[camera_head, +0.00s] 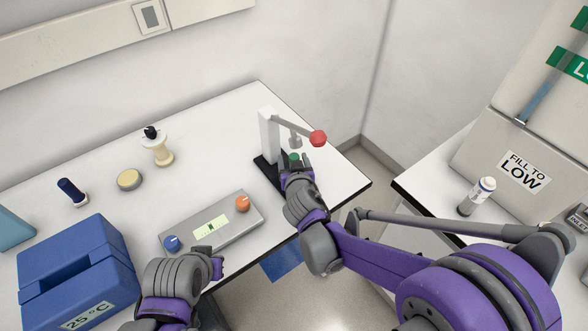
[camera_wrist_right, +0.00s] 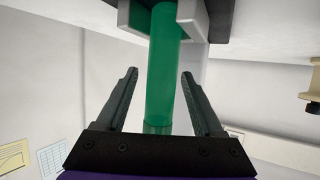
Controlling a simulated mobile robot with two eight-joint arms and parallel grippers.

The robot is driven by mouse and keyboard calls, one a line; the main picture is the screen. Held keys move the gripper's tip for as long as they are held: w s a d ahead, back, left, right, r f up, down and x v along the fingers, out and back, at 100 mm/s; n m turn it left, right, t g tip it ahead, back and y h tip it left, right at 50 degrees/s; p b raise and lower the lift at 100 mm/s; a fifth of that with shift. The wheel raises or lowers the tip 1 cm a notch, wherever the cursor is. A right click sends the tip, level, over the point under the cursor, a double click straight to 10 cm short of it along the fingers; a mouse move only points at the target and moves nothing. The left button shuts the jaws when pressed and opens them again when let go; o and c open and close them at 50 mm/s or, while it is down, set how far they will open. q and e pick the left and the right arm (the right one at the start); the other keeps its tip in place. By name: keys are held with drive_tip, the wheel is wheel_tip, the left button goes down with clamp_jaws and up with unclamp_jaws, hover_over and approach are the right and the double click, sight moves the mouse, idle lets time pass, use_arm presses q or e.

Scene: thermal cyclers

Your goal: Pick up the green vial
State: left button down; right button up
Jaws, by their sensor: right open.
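The green vial (camera_wrist_right: 163,75) stands between the two open fingers of my right gripper (camera_wrist_right: 160,95) in the right wrist view, with a visible gap on each side. Its upper end in that view meets a pale bracket. In the head view only a small green part of the vial (camera_head: 294,157) shows at the press stand (camera_head: 268,135), just beyond my right gripper (camera_head: 297,164). My left gripper (camera_head: 212,258) is low in the head view, near the front of the grey device; its fingers are not clear.
The stand has a lever with a red knob (camera_head: 318,138) just above my right gripper. A grey device (camera_head: 225,224) with blue and orange knobs lies left of my right arm. A blue box (camera_head: 75,262) stands at the left. A side counter (camera_head: 425,170) is across a gap at right.

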drive_tip(key=shift+w+f, duration=0.1)
drive_tip(key=shift+w, duration=0.1)
clamp_jaws()
idle(0.5)
